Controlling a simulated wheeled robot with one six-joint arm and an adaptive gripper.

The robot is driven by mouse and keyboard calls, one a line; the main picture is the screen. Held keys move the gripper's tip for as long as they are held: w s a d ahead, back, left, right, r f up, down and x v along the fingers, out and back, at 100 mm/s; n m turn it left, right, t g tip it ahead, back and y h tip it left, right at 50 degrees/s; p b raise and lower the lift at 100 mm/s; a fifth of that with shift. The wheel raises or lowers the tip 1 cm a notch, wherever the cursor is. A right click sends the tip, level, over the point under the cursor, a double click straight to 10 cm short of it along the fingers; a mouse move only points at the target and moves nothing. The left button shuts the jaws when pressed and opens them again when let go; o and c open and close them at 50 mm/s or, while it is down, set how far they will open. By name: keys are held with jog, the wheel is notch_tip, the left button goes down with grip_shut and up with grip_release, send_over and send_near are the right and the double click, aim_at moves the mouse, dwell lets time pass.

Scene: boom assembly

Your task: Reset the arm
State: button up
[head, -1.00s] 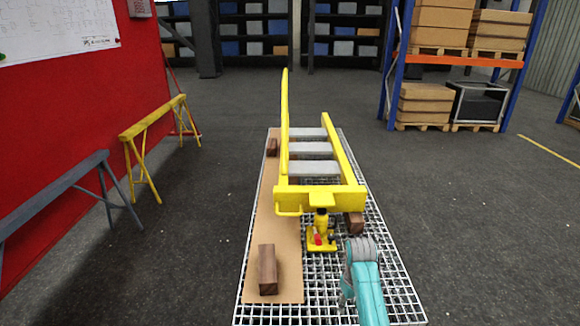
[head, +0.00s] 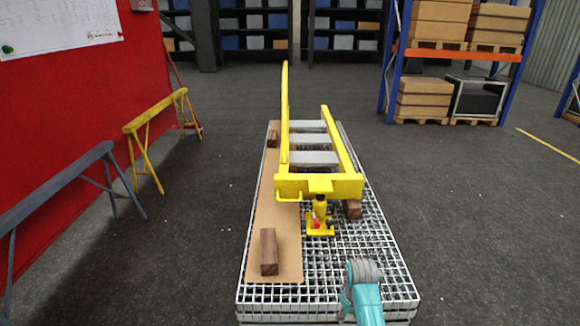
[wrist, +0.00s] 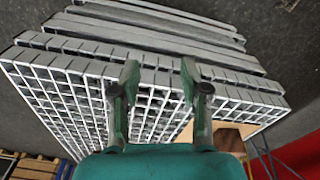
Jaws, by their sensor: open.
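My arm (head: 363,290) shows at the lower right of the head view, over the near end of a white wire-grid platform (head: 375,268). My gripper (wrist: 158,80) shows in the wrist view with its two green fingers apart and nothing between them. The grid platform's edge (wrist: 240,93) lies behind the fingers in that view. In the head view my fingers are hidden or out of frame.
A yellow ladder-like boom frame (head: 320,186) lies on the platform, with a yellow jack (head: 319,222) under its near end. Brown blocks (head: 269,252) and a cardboard sheet (head: 285,262) lie there too. A yellow trestle (head: 150,130) stands left. Floor (head: 480,230) is clear at right.

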jog(key=s+f+t, duration=0.3)
jog(key=s+f, duration=0.8)
jog(key=s, duration=0.2)
jog(key=s+m+t, duration=0.1)
jog(key=s+t, duration=0.3)
jog(key=s, duration=1)
jog(key=s+r+m+t, duration=0.1)
jog(key=s+r+t, duration=0.2)
jog(key=s+r, duration=0.9)
jog(key=s+r+t, duration=0.2)
jog(key=s+r, duration=0.4)
jog(key=r, duration=0.3)
jog(key=s+r+m+t, duration=0.1)
jog(key=s+r+t, duration=0.1)
jog(key=s+r, duration=0.4)
notch_tip(320, 180, up, 3)
jog(key=shift+s+d+f, duration=0.1)
jog(key=shift+s+d, duration=0.05)
